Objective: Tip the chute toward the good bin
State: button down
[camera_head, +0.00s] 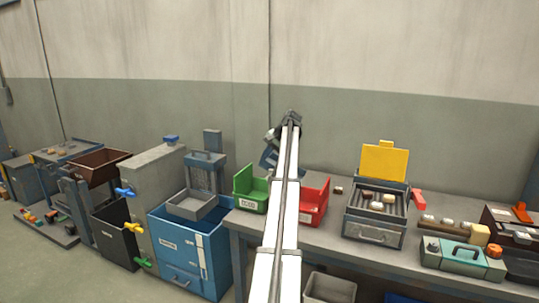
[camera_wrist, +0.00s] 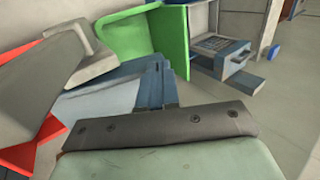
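A green bin (camera_head: 251,188) stands on the bench left of my arm, and a red bin (camera_head: 314,201) stands right of it. In the wrist view the green bin (camera_wrist: 148,35) is at the top and the red bin (camera_wrist: 20,155) at the lower left. A tilted grey piece (camera_wrist: 40,80), possibly the chute, lies between them. In the head view my arm hides most of a blue-grey fixture (camera_head: 268,158) behind the bins. My gripper's end is up by this fixture. Its fingers cannot be made out, nor can contact.
A blue cabinet (camera_head: 190,258) with a grey tray (camera_head: 192,204) stands left of the bench. A heater box with a raised yellow lid (camera_head: 384,161) holds several small pieces to the right. A green toolbox (camera_head: 461,258) is farther right. Grey floor shows at the left.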

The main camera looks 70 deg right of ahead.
jog(key=shift+w+f, duration=0.8)
jog(key=shift+w, duration=0.3)
jog(key=shift+x, duration=1.25)
jog(key=shift+w+f+g, duration=0.1)
jog(key=shift+w+g, duration=0.25)
jog(key=shift+g, duration=0.05)
jog(key=shift+w+f+g, duration=0.2)
jog(key=shift+f+g, duration=0.6)
jog(key=shift+g, duration=0.1)
jog(key=shift+w+f+g, duration=0.15)
jog(key=shift+f+g, duration=0.7)
jog(key=shift+g, duration=0.05)
jog(key=shift+w+f+g, duration=0.2)
jog(key=shift+f+g, duration=0.6)
jog(key=shift+g, duration=0.1)
jog(key=shift+s, duration=0.1)
